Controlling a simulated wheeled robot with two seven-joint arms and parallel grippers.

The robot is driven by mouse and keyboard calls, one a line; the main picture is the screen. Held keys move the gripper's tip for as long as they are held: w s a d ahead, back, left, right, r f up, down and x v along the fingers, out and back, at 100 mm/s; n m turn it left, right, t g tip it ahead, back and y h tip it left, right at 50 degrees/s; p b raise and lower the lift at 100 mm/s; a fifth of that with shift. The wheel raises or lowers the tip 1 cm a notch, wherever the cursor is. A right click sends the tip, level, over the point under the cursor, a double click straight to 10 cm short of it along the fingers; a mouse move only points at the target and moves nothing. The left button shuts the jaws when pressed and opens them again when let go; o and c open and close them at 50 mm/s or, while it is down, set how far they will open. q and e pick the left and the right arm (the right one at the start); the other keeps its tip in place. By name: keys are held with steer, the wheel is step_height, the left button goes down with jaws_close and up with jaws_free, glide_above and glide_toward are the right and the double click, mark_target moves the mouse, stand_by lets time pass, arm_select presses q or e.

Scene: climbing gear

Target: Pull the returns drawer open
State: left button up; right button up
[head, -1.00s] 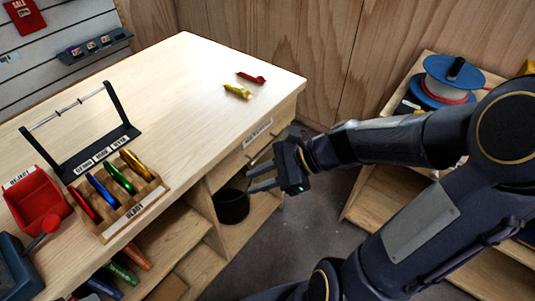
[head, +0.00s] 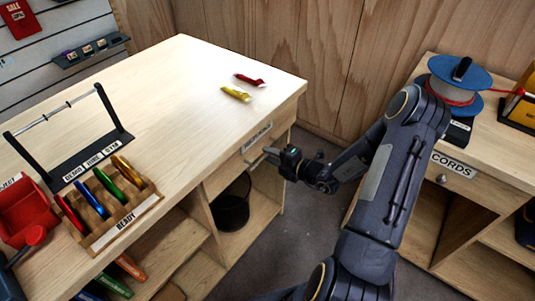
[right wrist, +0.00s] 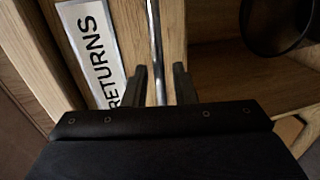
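The returns drawer (head: 280,129) is in the end of the wooden counter, under its top, and looks closed. Its white RETURNS label (head: 257,137) faces out and also shows in the right wrist view (right wrist: 92,50). A thin metal bar handle (right wrist: 156,45) runs along the drawer front. My right gripper (right wrist: 160,85) is open, with one finger on each side of the bar and a gap to each. In the head view my right gripper (head: 268,156) is at the drawer front and hides much of the handle. My left gripper is not in view.
A black bin (head: 232,205) stands on the shelf below the drawer. A second cabinet with a CORDS drawer (head: 453,165) stands to the right. Grey floor (head: 290,225) is free between them.

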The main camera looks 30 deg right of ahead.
steer(key=shift+x, duration=0.8)
jaws_close()
steer(key=shift+s, duration=0.15)
